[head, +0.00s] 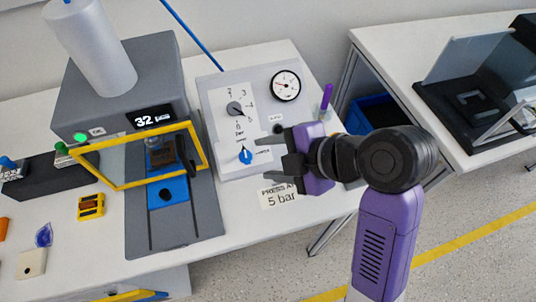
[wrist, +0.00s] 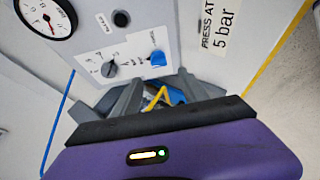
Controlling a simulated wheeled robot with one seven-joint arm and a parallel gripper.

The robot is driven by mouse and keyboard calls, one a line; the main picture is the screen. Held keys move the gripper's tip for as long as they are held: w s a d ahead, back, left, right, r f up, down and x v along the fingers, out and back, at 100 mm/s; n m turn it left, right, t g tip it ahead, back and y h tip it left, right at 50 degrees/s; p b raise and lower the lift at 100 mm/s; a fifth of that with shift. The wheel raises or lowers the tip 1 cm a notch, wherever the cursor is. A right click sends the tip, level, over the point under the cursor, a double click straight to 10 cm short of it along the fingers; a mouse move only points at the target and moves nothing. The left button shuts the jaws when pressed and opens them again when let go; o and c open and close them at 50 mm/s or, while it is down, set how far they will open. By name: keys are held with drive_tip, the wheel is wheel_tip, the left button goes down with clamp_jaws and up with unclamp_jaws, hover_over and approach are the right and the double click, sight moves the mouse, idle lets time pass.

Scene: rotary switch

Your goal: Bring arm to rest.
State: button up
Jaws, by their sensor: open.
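My gripper (head: 286,152) is open and empty, held in front of the right part of a light grey control panel in the head view. Its purple body and dark fingers (wrist: 150,97) fill the lower part of the wrist view. The panel carries a grey rotary switch (head: 235,108) with a numbered scale, a round gauge (head: 285,86) and a blue knob (head: 245,156). In the wrist view the rotary switch (wrist: 109,69) and blue knob (wrist: 158,58) show just beyond the fingers, apart from them as far as I can tell.
A grey press with a yellow-framed guard (head: 205,150) and a display reading 32 stands left of the panel. A "PRESS AT 5 bar" label (head: 280,196) lies on the white table. A second table (head: 390,45) with black equipment is at right. Open floor (head: 480,220) lies at front right.

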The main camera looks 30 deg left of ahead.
idle(0.3)
drive_tip(key=w+r+m+t+y, duration=0.3)
drive_tip(key=w+r+m+t, duration=0.35)
drive_tip(key=w+m, duration=0.35)
drive_tip(key=s+d+f+m+t+h, duration=0.3)
drive_tip(key=s+d+m+t, duration=0.15)
drive_tip(key=d+m, duration=0.5)
drive_tip(key=s+d+f+m+t+h, duration=0.3)
drive_tip(key=d+m+t, duration=0.35)
drive_tip(key=d, duration=0.65)
drive_tip(key=s+d+f+m+g+h, duration=0.1)
drive_tip(key=s+d, duration=0.3)
drive_tip(key=s, duration=0.4)
drive_tip(key=s+d+f+m+g+h+p, duration=0.1)
drive_tip(key=s+d+h, duration=0.2)
drive_tip(key=s+d, duration=0.2)
drive_tip(key=s+d+f+m+g+h, duration=0.1)
drive_tip(key=s+d, duration=0.4)
drive_tip(key=s, duration=0.7)
drive_tip(key=shift+m+h, duration=0.6)
drive_tip(key=shift+h, duration=0.1)
drive_tip(key=shift+f, duration=0.1)
